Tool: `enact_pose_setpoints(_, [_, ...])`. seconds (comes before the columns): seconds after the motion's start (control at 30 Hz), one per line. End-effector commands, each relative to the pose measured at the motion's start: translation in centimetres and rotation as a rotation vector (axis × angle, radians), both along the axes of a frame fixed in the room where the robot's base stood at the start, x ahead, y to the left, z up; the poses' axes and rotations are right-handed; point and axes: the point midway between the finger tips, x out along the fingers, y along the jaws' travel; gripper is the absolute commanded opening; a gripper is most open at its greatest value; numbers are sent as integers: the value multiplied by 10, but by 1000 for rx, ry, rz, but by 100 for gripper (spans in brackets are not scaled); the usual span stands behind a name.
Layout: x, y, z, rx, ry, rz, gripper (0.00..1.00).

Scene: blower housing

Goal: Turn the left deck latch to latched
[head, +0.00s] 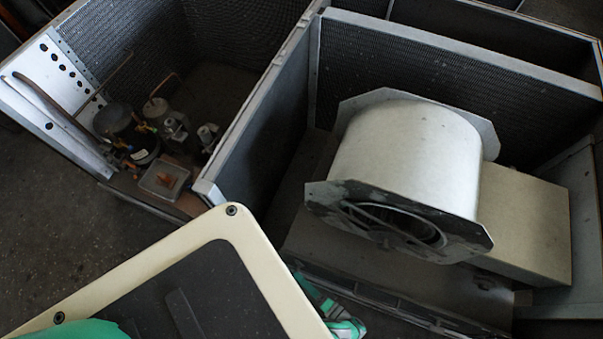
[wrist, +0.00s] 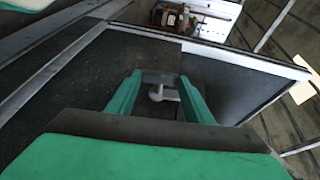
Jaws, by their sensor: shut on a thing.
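My gripper (wrist: 160,82) shows in the wrist view with its two green fingers on either side of a small pale grey piece, which appears to be the left deck latch (wrist: 157,92). The gripper is shut on it. The rest of the latch is hidden by the fingers, and I cannot tell which way it is turned. In the head view only green parts of my gripper (head: 335,318) show at the bottom, beside the front edge of the blower deck. The latch is not visible there.
The metal blower housing (head: 410,150) stands on the deck inside the cabinet, with a beige box (head: 525,220) at its right. A divider wall (head: 262,125) separates it from the left bay, which holds a compressor (head: 125,130) and pipes.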

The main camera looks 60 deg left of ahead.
Motion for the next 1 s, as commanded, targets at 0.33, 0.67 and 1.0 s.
enact_pose_setpoints(0.33, [-4, 2, 0, 4, 5, 4, 66])
enact_pose_setpoints(0.67, [-4, 3, 0, 3, 3, 12, 66])
enact_pose_setpoints(1.0, [-3, 5, 2, 2, 4, 10, 66])
